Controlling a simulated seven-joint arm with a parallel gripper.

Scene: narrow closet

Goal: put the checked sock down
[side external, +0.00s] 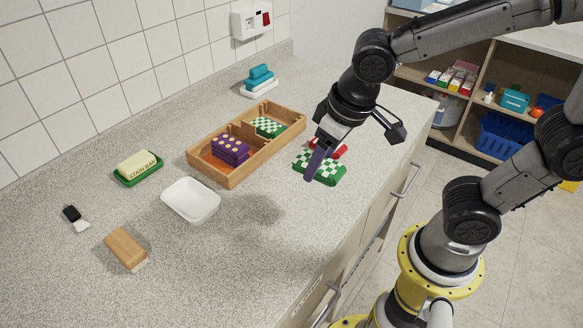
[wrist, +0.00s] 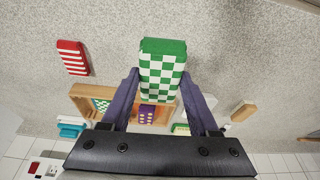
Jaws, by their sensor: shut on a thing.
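The green-and-white checked sock (side external: 320,168) is a folded bundle between the fingers of my gripper (side external: 313,160). The wrist view shows the sock (wrist: 162,70) with a dark finger on each side of it. It looks held above the counter, to the right of the wooden divided box (side external: 233,183). A second green checked bundle (side external: 268,127) lies in the box's far compartment, and a purple dotted bundle (side external: 230,149) lies in the near one. A red striped sock (wrist: 73,57) lies on the counter, mostly hidden behind my gripper in the side view.
A white dish (side external: 190,200), a stain bar on a green tray (side external: 138,168), a wooden brush (side external: 126,249) and a small black-and-white item (side external: 75,217) stand left of the box. The front counter is clear.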

